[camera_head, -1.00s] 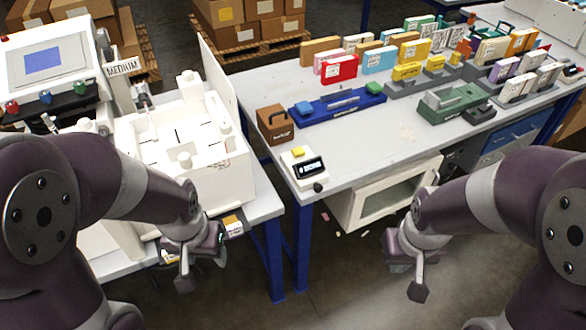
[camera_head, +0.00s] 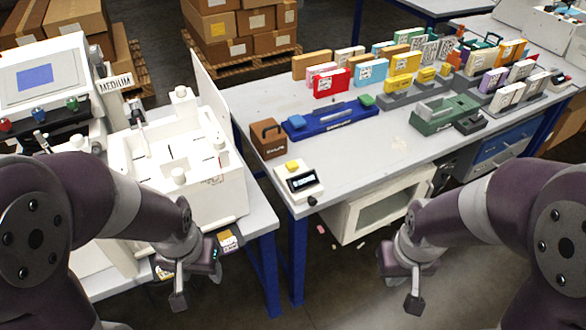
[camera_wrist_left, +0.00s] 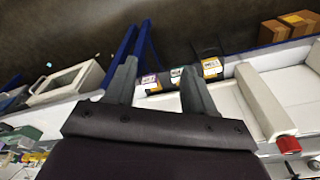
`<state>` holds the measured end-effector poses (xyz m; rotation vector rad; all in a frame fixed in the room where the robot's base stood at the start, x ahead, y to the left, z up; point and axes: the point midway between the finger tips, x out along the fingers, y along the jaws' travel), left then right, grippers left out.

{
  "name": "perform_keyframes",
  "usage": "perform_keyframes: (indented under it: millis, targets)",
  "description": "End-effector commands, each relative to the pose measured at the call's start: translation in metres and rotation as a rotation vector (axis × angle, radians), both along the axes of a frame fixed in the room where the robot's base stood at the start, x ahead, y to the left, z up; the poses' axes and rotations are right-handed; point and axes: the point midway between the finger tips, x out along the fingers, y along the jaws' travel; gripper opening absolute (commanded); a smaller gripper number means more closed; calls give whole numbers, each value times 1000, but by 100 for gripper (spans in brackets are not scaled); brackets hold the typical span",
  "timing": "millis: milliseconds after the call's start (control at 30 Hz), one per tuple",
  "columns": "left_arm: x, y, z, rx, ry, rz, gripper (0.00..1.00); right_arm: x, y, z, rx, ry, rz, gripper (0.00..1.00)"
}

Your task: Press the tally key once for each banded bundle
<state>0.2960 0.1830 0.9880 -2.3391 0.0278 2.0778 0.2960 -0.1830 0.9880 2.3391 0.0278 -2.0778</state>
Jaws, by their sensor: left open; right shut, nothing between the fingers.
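A small white box with a yellow key on top (camera_head: 292,165) and a dark display (camera_head: 302,181) stands at the near left corner of the long table; it looks like the tally counter. Several small labelled packs lie at the front edge of the left bench, one of them an orange-and-white pack (camera_head: 228,240); in the left wrist view they include an orange-topped pack (camera_wrist_left: 212,67). I cannot make out bands on them. My left gripper (camera_head: 182,296) is open beside these packs; its fingers (camera_wrist_left: 158,90) point towards them. My right gripper (camera_head: 402,290) is shut and empty, in front of the long table.
A white open-topped machine (camera_head: 222,195) with a screen (camera_head: 36,78) fills the left bench. The long table (camera_head: 260,95) holds a brown box (camera_head: 267,138), a blue tray (camera_head: 335,121) and several coloured upright boxes. A white cabinet (camera_head: 375,205) sits below it.

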Motion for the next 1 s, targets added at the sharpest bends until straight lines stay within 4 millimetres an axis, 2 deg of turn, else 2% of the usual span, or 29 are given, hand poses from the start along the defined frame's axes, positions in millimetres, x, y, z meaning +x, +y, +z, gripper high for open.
perform_keyframes:
  millis: [433, 600, 1000]
  targets:
    - [0, 0, 0, 0, 0, 0, 54, 0, 0, 0, 0, 0, 0, 0]
    - [0, 0, 0, 0, 0, 0, 0, 0, 0, 0, 0, 0, 0, 0]
    - [0, 0, 0, 0, 0, 0, 0, 0, 0, 0, 0, 0, 0, 0]
